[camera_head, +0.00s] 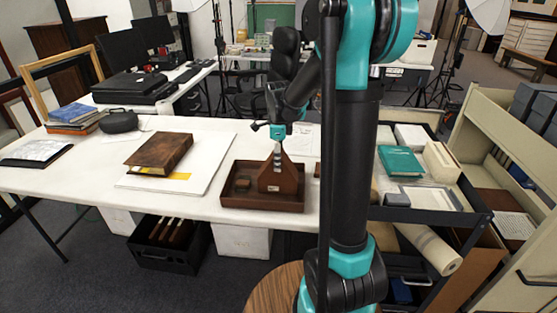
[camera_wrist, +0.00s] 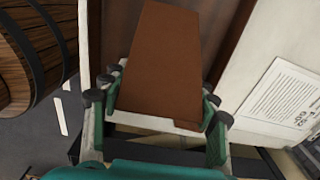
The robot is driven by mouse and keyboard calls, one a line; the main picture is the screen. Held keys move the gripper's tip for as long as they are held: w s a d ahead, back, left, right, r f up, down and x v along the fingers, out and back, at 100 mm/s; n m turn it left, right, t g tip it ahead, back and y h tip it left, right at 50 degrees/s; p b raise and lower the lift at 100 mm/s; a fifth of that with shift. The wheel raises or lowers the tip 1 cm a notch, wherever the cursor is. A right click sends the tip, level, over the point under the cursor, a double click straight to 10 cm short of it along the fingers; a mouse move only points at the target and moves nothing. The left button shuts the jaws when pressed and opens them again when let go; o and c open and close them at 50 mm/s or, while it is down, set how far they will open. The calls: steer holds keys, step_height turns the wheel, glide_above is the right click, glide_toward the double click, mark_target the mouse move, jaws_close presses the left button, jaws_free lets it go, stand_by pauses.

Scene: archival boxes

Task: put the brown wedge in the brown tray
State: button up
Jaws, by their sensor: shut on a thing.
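The brown wedge (camera_head: 281,181) is a triangular brown block, upright over the right half of the brown tray (camera_head: 262,206). My gripper (camera_head: 278,153) comes down from above and is shut on its narrow top. I cannot tell whether the wedge's base touches the tray floor. In the wrist view the wedge (camera_wrist: 158,60) fills the space between my gripper's two fingers (camera_wrist: 160,105). The tray is a low, dark brown open box on the white table, and it shows partly behind the wedge there.
A brown book (camera_head: 160,152) lies on white boards left of the tray. A cart with a teal box (camera_head: 400,161) stands to the right. A round wooden top (camera_head: 275,290) stands in front.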

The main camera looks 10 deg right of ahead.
steer(key=shift+f, duration=0.15)
steer(key=o, duration=1.2)
steer(key=shift+o, duration=0.2)
step_height(320, 180, up, 12)
steer(key=shift+r, duration=0.15)
